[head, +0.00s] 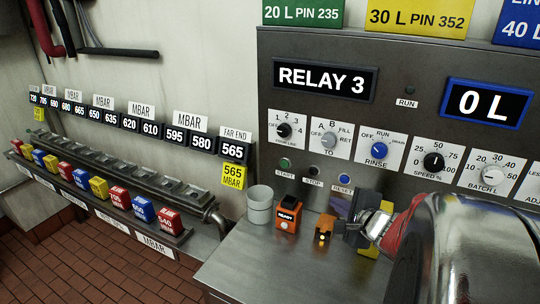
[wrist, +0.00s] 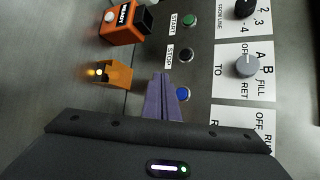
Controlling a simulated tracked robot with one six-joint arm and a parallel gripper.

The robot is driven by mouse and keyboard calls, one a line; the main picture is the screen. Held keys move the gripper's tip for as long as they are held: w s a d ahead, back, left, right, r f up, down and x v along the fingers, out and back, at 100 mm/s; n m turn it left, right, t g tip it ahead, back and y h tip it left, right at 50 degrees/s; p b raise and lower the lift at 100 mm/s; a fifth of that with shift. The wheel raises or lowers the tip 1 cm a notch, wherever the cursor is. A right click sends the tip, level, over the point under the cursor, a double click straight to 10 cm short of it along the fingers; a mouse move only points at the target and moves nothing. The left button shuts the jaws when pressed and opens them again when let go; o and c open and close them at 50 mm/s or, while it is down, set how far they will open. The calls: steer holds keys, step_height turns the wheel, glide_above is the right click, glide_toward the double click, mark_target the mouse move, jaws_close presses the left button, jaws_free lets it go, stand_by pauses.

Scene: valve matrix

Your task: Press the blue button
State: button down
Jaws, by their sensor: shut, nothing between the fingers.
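The blue button (head: 345,179) is on the steel panel above its RESET label. It also shows in the wrist view (wrist: 182,93), just right of my fingers and partly close to their edge. My gripper (wrist: 161,76) is shut and empty, its purple fingers pressed together. In the head view my gripper (head: 342,205) is in front of the panel, just below the RESET label. The fingertips appear apart from the button; the exact gap to the panel cannot be told.
A green START button (head: 285,163) and a black STOP button (head: 314,170) sit left of the blue one. An orange READY box (head: 288,215), an orange block with a lit lamp (head: 323,231) and a grey cup (head: 260,206) stand on the bench below. Knobs (head: 376,150) are above.

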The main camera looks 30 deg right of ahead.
steer(key=shift+w+d, duration=0.8)
steer(key=shift+d, duration=0.2)
steer(key=shift+w+d, duration=0.75)
steer(key=shift+d, duration=0.3)
steer(key=shift+w+d, duration=0.8)
steer(key=shift+d, duration=0.2)
steer(key=shift+d, duration=0.1)
steer(key=shift+w+d, duration=0.2)
steer(key=shift+d, duration=0.05)
steer(key=shift+w+d, duration=0.3)
steer(key=shift+d, duration=0.05)
stand_by(0.8)
stand_by(0.4)
steer(key=shift+s+a, duration=0.55)
steer(key=shift+a, duration=0.15)
steer(key=shift+a, duration=0.1)
steer(key=shift+s+a, duration=0.75)
steer(key=shift+a, duration=0.2)
steer(key=shift+s+a, duration=0.75)
steer(key=shift+a, duration=0.2)
stand_by(0.3)
